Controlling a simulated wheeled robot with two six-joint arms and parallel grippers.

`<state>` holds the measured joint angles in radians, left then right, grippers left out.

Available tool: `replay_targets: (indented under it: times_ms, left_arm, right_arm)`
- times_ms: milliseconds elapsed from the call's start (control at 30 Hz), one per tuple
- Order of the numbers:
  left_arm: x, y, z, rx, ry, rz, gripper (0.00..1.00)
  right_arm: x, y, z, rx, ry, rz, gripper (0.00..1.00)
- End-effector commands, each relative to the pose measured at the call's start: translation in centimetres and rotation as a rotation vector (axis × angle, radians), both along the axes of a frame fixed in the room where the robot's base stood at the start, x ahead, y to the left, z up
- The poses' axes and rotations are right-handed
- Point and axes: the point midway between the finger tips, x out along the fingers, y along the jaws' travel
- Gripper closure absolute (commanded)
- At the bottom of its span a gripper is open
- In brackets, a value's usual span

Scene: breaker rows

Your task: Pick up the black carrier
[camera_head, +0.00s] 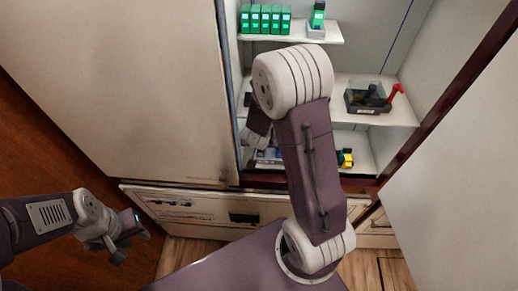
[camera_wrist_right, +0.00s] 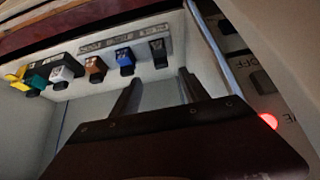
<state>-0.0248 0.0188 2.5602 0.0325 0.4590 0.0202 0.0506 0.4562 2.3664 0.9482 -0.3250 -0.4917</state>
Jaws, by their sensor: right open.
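The black carrier (camera_wrist_right: 159,52) is the piece at the right end of a row of coloured carriers in the right wrist view. My right gripper (camera_wrist_right: 158,77) is open, its two fingers apart and pointing toward that end of the row. The black carrier shows between the fingertips and beyond them, with nothing held. In the head view my right arm reaches into the cabinet and hides the black carrier and most of its gripper. My left gripper (camera_head: 128,246) is open and empty at the lower left, away from the cabinet.
Blue (camera_wrist_right: 125,60), brown (camera_wrist_right: 95,68) and white (camera_wrist_right: 62,74) carriers continue the row, with green and yellow beyond. A panel with a red light (camera_wrist_right: 268,120) stands at the right. A dark tray (camera_head: 366,100) with a red-handled item sits on the middle shelf, green blocks (camera_head: 265,19) above.

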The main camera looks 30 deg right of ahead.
Motion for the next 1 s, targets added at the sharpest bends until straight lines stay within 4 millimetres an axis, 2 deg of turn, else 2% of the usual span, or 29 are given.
replay_targets:
  times_ms: [100,300,467,600,700,967,1000]
  left_arm:
    - [0.0,0.0,-0.4,0.000,0.000,0.000,0.64]
    - [0.0,0.0,-1.7,0.000,0.000,0.000,0.64]
    - [0.0,0.0,-1.8,0.000,0.000,0.000,0.64]
    - [0.0,0.0,-2.5,0.000,0.000,0.000,0.64]
    - [0.0,0.0,-2.5,0.000,0.000,0.000,0.64]
    - [0.0,0.0,-2.5,0.000,0.000,0.000,0.64]
    - [0.0,0.0,-2.5,0.000,0.000,0.000,0.64]
  right_arm:
    - [0.2,-0.1,-0.6,0.000,0.001,0.001,0.47]
    - [1.5,-1.0,-3.3,0.000,0.002,-0.001,0.47]
    - [1.9,-1.2,-4.0,0.001,0.002,0.001,0.47]
    - [2.9,-1.8,-6.4,0.000,0.003,0.000,0.47]
    - [3.7,-2.2,-7.5,-0.001,0.002,0.000,0.47]
    - [4.0,-2.3,-7.9,0.000,-0.001,0.001,0.47]
    - [4.0,-2.3,-7.9,0.000,-0.001,0.001,0.53]
